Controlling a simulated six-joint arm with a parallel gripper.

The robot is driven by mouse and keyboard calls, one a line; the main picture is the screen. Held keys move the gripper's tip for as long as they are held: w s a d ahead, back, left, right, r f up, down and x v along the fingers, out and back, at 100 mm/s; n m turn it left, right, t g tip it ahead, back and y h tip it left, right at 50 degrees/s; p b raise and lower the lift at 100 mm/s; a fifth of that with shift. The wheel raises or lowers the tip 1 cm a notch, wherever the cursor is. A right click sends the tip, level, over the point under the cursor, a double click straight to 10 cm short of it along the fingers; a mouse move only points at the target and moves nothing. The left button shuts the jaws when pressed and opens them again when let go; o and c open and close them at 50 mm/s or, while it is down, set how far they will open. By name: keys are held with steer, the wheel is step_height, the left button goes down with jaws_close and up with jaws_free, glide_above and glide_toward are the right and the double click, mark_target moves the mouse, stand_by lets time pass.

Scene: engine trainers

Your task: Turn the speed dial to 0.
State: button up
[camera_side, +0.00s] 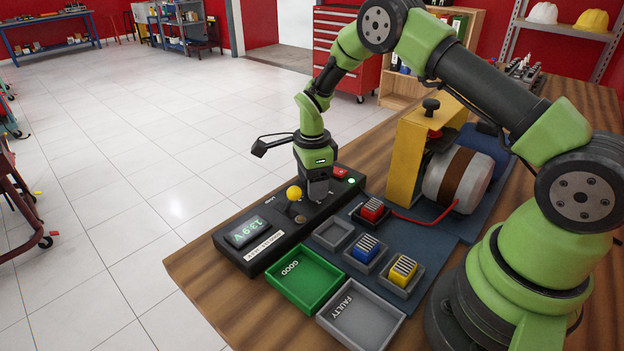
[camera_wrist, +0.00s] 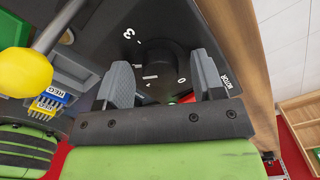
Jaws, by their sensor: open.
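The speed dial (camera_wrist: 158,58) is a black round knob on the black control panel (camera_wrist: 100,38), with white marks 3, 1 and 0 around it and the word MOTOR beside the 0. Which mark the dial points at is not clear. My gripper (camera_wrist: 163,78) is open, with one grey finger on each side of the dial; I cannot tell whether they touch it. In the side view my gripper (camera_side: 318,192) is down at the panel (camera_side: 232,249) and hides the dial.
A yellow ball-topped lever (camera_side: 293,193) stands close to my gripper, also in the wrist view (camera_wrist: 24,71). A display (camera_side: 246,232) reads about 13.9 V. Green GOOD (camera_side: 305,307) and grey FAULTY trays (camera_side: 378,339), several small module holders and a motor (camera_side: 455,183) are nearby.

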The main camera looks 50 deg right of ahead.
steer(key=c, duration=0.9)
